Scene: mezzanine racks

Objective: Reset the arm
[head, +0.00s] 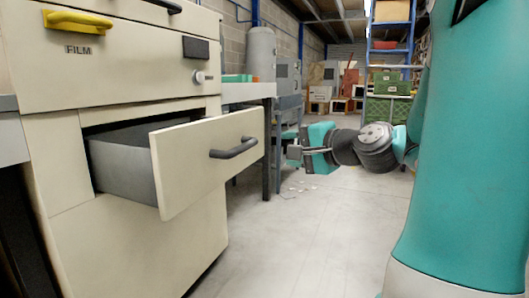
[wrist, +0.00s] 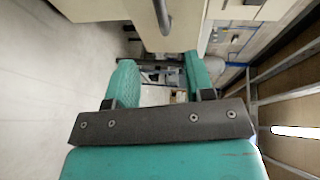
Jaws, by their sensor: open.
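My gripper (head: 294,153) is in the head view, just right of a pulled-out drawer (head: 200,160) and apart from its dark handle (head: 234,148). In the wrist view my gripper (wrist: 158,82) shows two teal fingers spread apart with nothing between them. The arm reaches in from the right, with its wrist joints bent near the middle of the head view. The drawer belongs to a cream cabinet (head: 125,245). In the wrist view the drawer handle (wrist: 162,14) is at the top, beyond the fingers.
A yellow handle (head: 77,21) sits above a FILM label on the closed upper drawer. A workbench (head: 248,91) stands behind the cabinet. Blue racking with green crates (head: 388,108) is at the back. The floor (head: 310,235) between the cabinet and my body is clear.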

